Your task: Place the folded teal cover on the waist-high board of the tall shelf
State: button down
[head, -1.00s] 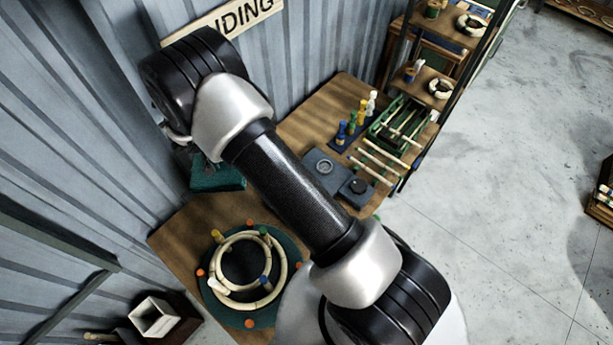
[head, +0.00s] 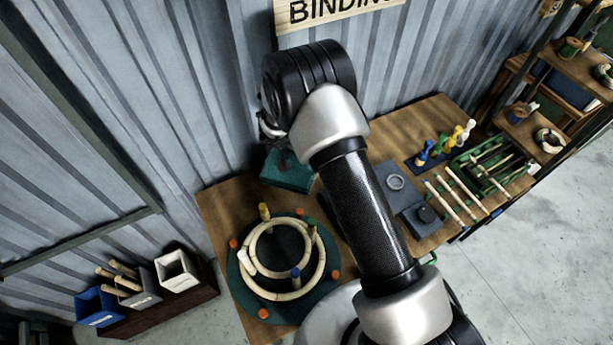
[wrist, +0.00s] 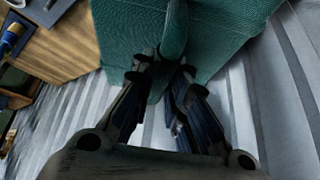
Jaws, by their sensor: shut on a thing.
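The folded teal cover (head: 288,172) hangs from my gripper near the corrugated wall, in front of the bench's back edge in the head view. My gripper (wrist: 163,62) is shut on a raised fold of the cover (wrist: 222,38) in the wrist view. The cover spreads out to both sides of the fingers there. My own wrist hides most of the gripper in the head view. The tall shelf (head: 592,84) stands at the far right edge, partly out of frame. Two of its boards show, and I cannot tell which is waist-high.
The wooden bench (head: 222,215) holds a round green jig with pale rings (head: 318,262), grey blocks (head: 400,180), coloured pegs (head: 447,145) and a green rack with rods (head: 490,160). Bins (head: 180,270) stand at lower left. Open concrete floor (head: 520,270) lies at lower right.

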jog(key=shift+w+f+b, duration=0.1)
jog(key=shift+f+b, duration=1.6)
jog(key=shift+f, duration=7.05)
jog(key=shift+f, duration=0.2)
jog(key=c, duration=1.6)
grip_release()
jog(key=shift+r, duration=0.15)
